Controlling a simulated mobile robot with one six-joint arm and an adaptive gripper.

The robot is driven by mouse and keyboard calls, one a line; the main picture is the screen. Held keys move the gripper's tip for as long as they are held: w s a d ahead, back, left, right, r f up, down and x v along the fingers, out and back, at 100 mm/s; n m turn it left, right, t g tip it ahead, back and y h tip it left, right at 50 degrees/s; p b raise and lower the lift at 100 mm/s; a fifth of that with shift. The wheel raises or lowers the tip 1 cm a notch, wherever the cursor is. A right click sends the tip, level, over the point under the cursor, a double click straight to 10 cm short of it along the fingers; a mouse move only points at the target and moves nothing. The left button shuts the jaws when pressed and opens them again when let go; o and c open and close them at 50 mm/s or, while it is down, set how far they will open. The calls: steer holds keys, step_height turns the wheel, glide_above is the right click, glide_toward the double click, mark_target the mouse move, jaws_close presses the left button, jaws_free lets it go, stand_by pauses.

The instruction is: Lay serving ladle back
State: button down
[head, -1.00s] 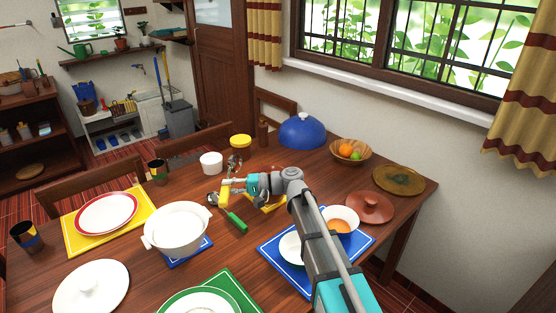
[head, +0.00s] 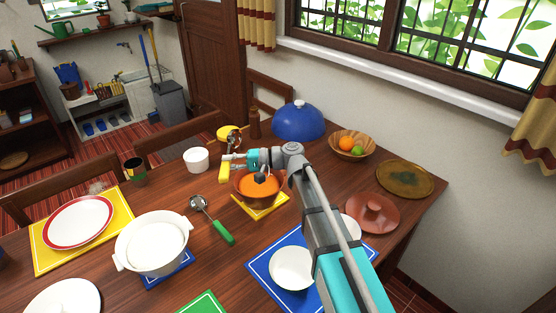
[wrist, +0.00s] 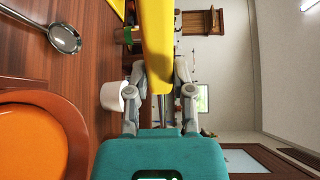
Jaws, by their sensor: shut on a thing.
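My gripper (head: 229,164) is shut on the yellow handle of a serving ladle (head: 225,170) and holds it up beside the soup pot. The ladle's metal end (head: 233,139) points to the back, overlapping the yellow bowl in the picture. In the wrist view the yellow handle (wrist: 156,45) runs up from between the fingers, hiding much of the ladle. A second ladle (head: 224,232) with a green handle lies on the table to the left; its metal bowl also shows in the wrist view (wrist: 65,38).
The soup pot (head: 240,188) stands on a yellow mat (head: 262,211). A white bowl (head: 196,158), yellow bowl (head: 224,132), dark cup (head: 135,173), blue dome (head: 298,124) and white tureen (head: 152,250) stand around. Wood is bare between tureen and white bowl.

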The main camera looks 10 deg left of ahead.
stand_by(0.4)
steer(key=w+d+f+n+h+p, duration=0.2)
steer(key=d+f+n+h+p, duration=0.3)
steer(key=d+f+h+p, duration=0.45)
steer(key=w+d+r+n+t+h+p, duration=0.1)
steer(key=d+r+t+h, duration=0.1)
steer(key=d, duration=0.3)
steer(key=w+d+r+n+t+h+p, duration=0.1)
steer(key=d+r+n+t+h, duration=0.1)
steer(key=d+h, duration=0.3)
steer(key=shift+d+r+p, duration=0.25)
steer(key=shift+d+p, duration=0.05)
steer(key=shift+d, duration=0.3)
steer(key=shift+w+f, duration=0.1)
steer(key=shift+w, duration=0.1)
